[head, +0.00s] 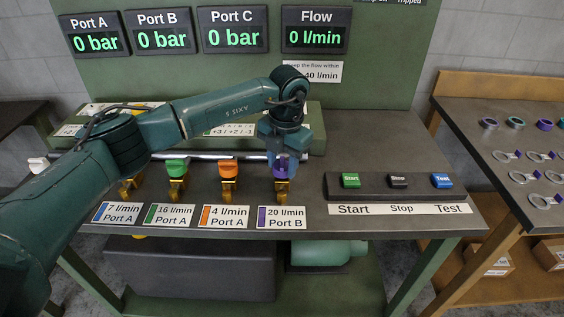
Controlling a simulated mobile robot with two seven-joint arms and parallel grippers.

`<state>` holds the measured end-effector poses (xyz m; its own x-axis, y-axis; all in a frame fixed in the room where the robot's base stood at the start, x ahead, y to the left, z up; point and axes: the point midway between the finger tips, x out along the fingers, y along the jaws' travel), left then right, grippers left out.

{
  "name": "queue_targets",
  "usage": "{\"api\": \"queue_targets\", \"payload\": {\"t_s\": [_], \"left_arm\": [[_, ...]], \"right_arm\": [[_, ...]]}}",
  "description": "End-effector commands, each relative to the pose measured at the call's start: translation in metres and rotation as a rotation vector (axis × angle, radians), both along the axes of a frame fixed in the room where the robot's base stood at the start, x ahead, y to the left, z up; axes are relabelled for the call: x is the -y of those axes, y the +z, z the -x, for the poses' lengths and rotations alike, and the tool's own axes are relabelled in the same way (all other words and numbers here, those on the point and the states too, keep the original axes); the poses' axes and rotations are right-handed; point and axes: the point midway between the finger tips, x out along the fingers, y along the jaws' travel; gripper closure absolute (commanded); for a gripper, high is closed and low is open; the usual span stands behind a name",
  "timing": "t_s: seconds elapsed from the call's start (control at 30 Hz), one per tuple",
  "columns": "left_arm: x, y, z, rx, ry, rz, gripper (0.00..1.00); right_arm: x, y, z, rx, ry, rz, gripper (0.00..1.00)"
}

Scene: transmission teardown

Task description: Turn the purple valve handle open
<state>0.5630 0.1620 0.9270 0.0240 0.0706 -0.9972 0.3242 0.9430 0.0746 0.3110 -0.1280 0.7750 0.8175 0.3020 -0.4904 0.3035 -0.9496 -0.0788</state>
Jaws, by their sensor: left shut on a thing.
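The purple valve handle (281,170) sits on a brass valve (282,190) above the label 20 l/min Port B (281,217). My left gripper (283,158) reaches down onto the purple handle from above and is shut on it. The gripper covers much of the handle, so its angle is hard to tell. The displays for Port A (96,40), Port B (164,39), Port C (235,38) and Flow (316,38) all read 0. My right gripper is not in view.
A green-handled valve (176,167) and an orange-handled valve (228,169) stand left of the purple one. A button box (375,187) with Start, Stop and Test lies to the right. A side table (520,150) holds rings.

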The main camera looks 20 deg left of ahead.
Motion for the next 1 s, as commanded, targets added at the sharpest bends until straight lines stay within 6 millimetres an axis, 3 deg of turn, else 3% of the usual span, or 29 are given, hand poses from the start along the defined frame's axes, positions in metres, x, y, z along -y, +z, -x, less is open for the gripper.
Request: {"api": "queue_targets", "payload": {"t_s": [0.6, 0.63, 0.87, 1.0], "left_arm": [[-0.0003, 0.0009, -0.0006, 0.001, 0.041, -0.001, 0.82], [-0.0004, 0.0009, -0.0007, 0.001, 0.042, -0.001, 0.57], [-0.0002, 0.0005, -0.0004, 0.001, 0.039, -0.001, 0.38], [-0.0001, 0.0002, -0.0002, 0.0, 0.039, 0.0, 0.38]], "right_arm": [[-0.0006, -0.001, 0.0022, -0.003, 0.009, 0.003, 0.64], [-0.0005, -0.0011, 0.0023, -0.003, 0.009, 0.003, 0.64], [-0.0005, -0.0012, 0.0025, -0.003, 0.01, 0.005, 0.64], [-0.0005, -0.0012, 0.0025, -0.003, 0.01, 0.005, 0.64]]}}
